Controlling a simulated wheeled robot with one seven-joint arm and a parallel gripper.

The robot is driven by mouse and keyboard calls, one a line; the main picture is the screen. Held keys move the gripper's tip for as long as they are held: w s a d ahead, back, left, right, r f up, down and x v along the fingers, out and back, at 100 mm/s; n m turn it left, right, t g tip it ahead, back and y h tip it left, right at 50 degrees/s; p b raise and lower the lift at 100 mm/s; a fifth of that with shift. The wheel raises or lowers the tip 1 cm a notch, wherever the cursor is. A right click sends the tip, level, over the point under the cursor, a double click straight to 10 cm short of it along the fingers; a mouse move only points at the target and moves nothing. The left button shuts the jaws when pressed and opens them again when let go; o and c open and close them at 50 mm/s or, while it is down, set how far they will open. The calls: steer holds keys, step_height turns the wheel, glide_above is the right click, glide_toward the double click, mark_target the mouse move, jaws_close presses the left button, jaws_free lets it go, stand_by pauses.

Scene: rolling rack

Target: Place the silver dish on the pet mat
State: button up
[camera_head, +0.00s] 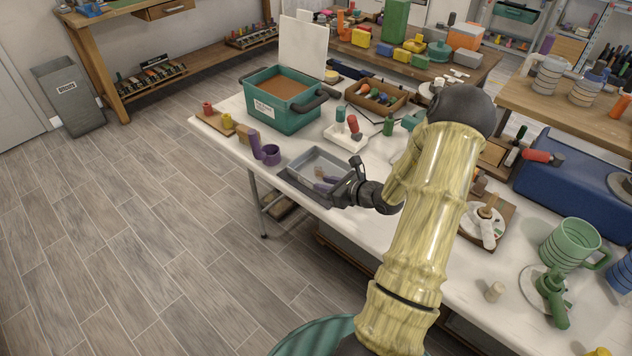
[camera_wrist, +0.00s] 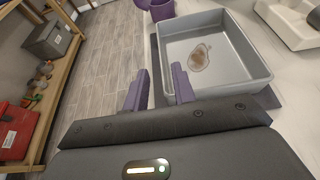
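A silver-grey rectangular dish (camera_head: 341,160) with raised walls sits near the table's left edge. It fills the upper right of the wrist view (camera_wrist: 238,87), with a small brownish oval patch on its floor. A flat dark grey surface, possibly the pet mat (camera_wrist: 154,53), shows along the dish's left side; most of it is hidden under the dish. My gripper (camera_head: 324,179) is over the dish's near side in the head view. In the wrist view its purple fingers (camera_wrist: 160,82) are apart, with the dish's left wall by the right finger. I see nothing held; contact is unclear.
A purple cup (camera_head: 269,153) stands left of the dish. A green bin (camera_head: 290,118) and a white tray with bottles (camera_head: 344,138) stand behind it. Open floor lies beyond the table's left edge.

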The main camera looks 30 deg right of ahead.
steer(key=v, duration=0.6)
stand_by(0.3)
steer(key=s+a+r+n+g+y, duration=0.1)
steer(key=s+a+n+g+y, duration=0.2)
steer(key=a+n, duration=0.5)
steer(key=s+a+r+n+g, duration=0.1)
steer(key=s+a+n+g, duration=0.2)
steer(key=a+n+g, duration=0.45)
steer(key=s+a+r+n+h, duration=0.6)
steer(key=s+n+h, duration=0.1)
steer(key=n, duration=0.9)
steer(key=shift+a+r+h, duration=0.3)
steer(key=shift+a, duration=0.1)
